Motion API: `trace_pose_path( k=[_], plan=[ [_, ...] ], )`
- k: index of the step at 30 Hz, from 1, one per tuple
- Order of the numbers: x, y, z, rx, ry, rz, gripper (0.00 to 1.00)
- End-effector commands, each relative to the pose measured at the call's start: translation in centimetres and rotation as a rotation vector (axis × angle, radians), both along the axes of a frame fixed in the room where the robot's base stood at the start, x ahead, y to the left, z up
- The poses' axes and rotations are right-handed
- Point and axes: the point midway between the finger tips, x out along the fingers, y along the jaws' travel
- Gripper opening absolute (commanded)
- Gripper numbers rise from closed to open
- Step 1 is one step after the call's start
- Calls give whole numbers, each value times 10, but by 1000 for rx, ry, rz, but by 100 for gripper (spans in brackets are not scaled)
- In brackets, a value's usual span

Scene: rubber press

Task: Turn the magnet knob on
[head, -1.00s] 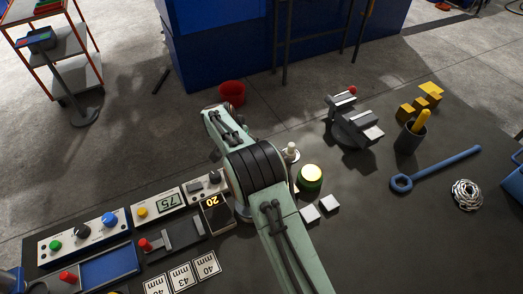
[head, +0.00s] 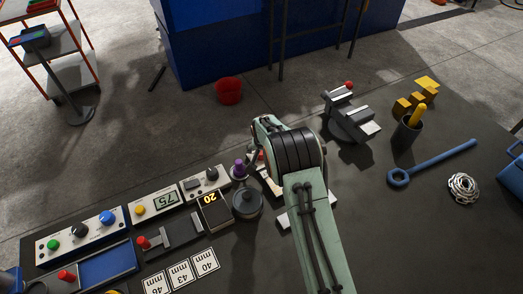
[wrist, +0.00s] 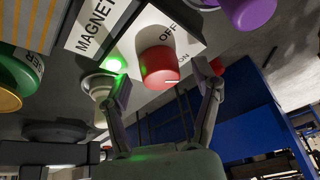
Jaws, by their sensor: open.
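The magnet knob (wrist: 160,62) is red and sits on a white panel (wrist: 200,38) lettered MAGNET, OFF and ON in the wrist view. A white line on the knob's edge lies close to the word ON. A green light (wrist: 115,62) glows beside the knob. My gripper (wrist: 168,84) is open, with one fingertip on each side of the red knob; I cannot tell whether they touch it. In the head view my arm hides most of this panel and the gripper's fingers.
A purple knob (head: 239,169) and a dark round piece (head: 248,203) stand left of my arm. Control boxes and a numbered display (head: 167,201) lie further left. A vise (head: 347,118), a cup (head: 407,136) and a blue wrench (head: 432,164) are on the right.

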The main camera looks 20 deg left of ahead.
Motion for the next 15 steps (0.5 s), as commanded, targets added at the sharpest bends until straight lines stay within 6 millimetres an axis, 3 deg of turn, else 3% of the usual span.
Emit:
trace_pose_path(
  k=[3, 4, 9, 15],
  plan=[
    [0, 0, 0, 0, 0, 0, 64],
    [0, 0, 0, 0, 0, 0, 57],
    [0, 0, 0, 0, 0, 0, 4],
    [0, -1, 0, 0, 0, 26, 1]
  ],
)
